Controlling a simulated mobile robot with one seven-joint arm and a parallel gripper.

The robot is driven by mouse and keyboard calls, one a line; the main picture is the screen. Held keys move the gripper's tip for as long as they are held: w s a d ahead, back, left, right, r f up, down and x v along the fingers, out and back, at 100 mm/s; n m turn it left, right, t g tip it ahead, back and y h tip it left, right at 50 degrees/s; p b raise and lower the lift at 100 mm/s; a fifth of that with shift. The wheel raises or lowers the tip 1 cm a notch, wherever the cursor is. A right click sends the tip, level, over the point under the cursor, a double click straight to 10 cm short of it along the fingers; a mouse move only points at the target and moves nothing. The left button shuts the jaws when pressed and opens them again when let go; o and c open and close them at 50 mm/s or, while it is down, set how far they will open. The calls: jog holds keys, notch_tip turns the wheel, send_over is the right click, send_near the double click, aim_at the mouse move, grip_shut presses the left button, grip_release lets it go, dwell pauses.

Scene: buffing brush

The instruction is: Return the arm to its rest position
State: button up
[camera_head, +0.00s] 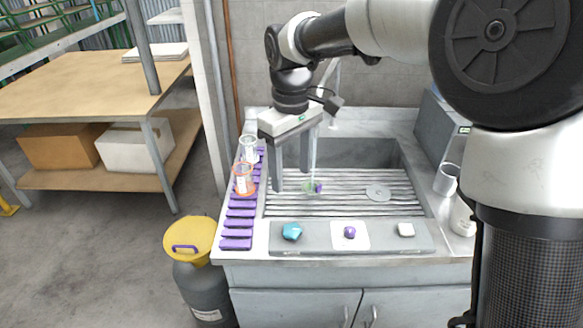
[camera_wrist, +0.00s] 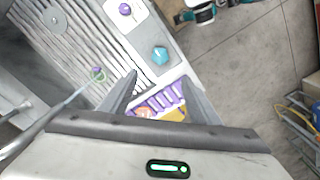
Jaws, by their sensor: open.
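My gripper (camera_head: 291,178) hangs above the left part of the ribbed sink rack (camera_head: 345,205), fingers pointing down. Its fingers are apart with nothing seen between them. In the wrist view my gripper (camera_wrist: 159,77) shows both fingers spread over the purple strip rack. My arm reaches in from the upper right, bent over the sink.
Glass vessels with an orange rim (camera_head: 243,180) and clear body (camera_head: 248,148) stand on the purple rack (camera_head: 238,225), left of my gripper. A yellow-topped bin (camera_head: 190,240) stands left.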

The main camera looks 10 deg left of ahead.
dwell(0.3)
jog(key=s+d+r+m+t+p, duration=0.1)
jog(key=s+d+r+m+p, duration=0.15)
jog(key=d+r, duration=0.45)
jog(key=s+d+r+m+t+p, duration=0.1)
jog(key=s+d+r+m+t, duration=0.1)
jog(key=s+d+m, duration=0.2)
jog(key=s+d+r+m+t+p, duration=0.1)
jog(key=s+d+m, duration=0.4)
jog(key=s+d, duration=0.5)
jog(key=d+r+t, duration=0.1)
jog(key=d, duration=0.5)
jog(key=shift+s+r+t, duration=0.25)
jog(key=shift+s+t, duration=0.05)
jog(key=shift+s, duration=0.1)
